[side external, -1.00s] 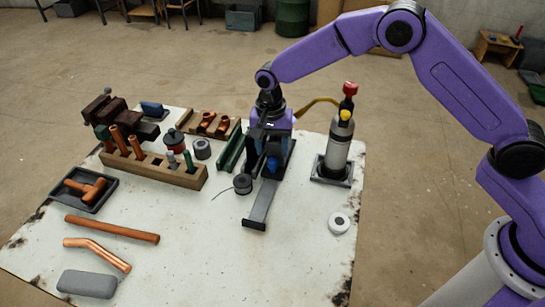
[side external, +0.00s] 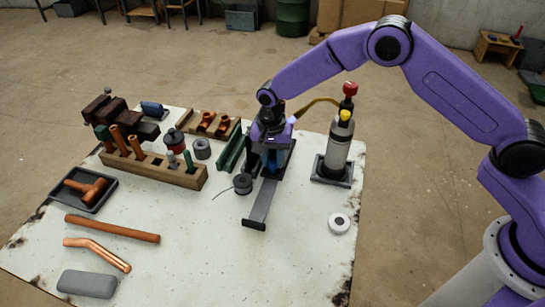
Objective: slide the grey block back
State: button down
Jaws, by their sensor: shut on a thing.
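A grey metal track (side external: 262,203) with a raised dark end stop lies near the middle of the white table, running away from the camera stand. My gripper (side external: 270,168) is low over the far part of this track, pointing down. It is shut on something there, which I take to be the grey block. The jaws and a blue part hide most of it, so its exact place on the track cannot be told. A separate rounded grey slab (side external: 87,284) lies at the table's front left, far from my gripper.
A dark green channel (side external: 231,152) and a solder spool (side external: 243,183) are close left of my gripper. A torch cylinder (side external: 340,143) stands in a holder at right, with a white tape roll (side external: 339,223) nearer. A wooden rack (side external: 175,174) is at left. The front right table is clear.

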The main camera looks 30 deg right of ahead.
jog(key=s+a, duration=1)
jog(key=shift+s+a, duration=0.15)
jog(key=shift+a, duration=0.05)
jog(key=shift+s, duration=0.1)
jog(key=c, duration=0.8)
grip_release()
jog(key=shift+r, duration=0.1)
jog(key=shift+r, duration=0.25)
notch_tip(320, 180, up, 17)
jog(key=shift+w, duration=0.2)
jog(key=shift+a+f, duration=0.1)
